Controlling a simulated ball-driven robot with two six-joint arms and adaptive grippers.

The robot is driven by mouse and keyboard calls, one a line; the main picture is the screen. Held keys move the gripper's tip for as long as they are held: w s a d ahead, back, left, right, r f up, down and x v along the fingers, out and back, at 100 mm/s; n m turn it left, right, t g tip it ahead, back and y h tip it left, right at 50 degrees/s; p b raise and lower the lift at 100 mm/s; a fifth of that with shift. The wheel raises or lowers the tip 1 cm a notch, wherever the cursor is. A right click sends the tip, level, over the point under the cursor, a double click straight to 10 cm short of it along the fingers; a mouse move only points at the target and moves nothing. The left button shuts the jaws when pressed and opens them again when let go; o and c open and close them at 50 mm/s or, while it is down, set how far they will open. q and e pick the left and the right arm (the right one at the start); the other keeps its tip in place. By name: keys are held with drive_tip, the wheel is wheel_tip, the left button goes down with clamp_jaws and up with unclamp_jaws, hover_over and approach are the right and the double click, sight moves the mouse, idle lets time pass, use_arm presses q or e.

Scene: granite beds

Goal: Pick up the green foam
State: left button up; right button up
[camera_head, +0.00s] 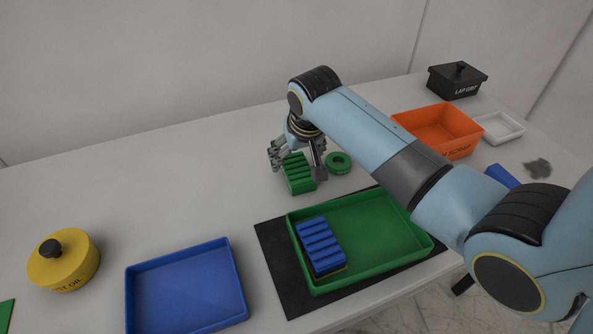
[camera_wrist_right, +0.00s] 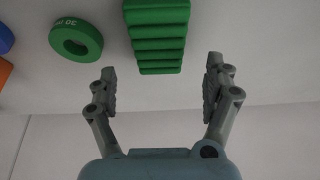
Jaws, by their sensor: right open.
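The green foam (camera_head: 299,174) is a ribbed block on the pale table, at the middle of the head view. It also shows at the top of the right wrist view (camera_wrist_right: 158,35), partly cut off by the frame edge. My right gripper (camera_head: 296,164) is at the foam, with its fingers to either side in the head view. In the right wrist view the fingers (camera_wrist_right: 160,82) are wide apart with nothing between the tips, and the foam lies just beyond them. Whether a finger touches the foam I cannot tell. My left gripper is not in view.
A green ring (camera_head: 339,163) lies just right of the foam. A green tray (camera_head: 385,235) holding a blue ribbed block (camera_head: 320,246) stands in front on a black mat (camera_head: 272,250). A blue tray (camera_head: 187,290), yellow lidded pot (camera_head: 64,262) and orange bin (camera_head: 437,130) stand around.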

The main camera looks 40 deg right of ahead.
sight(296, 162)
drive_tip(key=x, duration=0.4)
drive_tip(key=shift+f, duration=0.2)
drive_tip(key=shift+w+d+f, duration=0.1)
drive_tip(key=shift+w+f, duration=0.05)
drive_tip(key=shift+f, duration=0.15)
drive_tip(key=shift+c, duration=2.5)
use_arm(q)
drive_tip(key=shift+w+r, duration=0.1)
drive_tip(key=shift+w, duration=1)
use_arm(e)
drive_tip(key=c, duration=0.4)
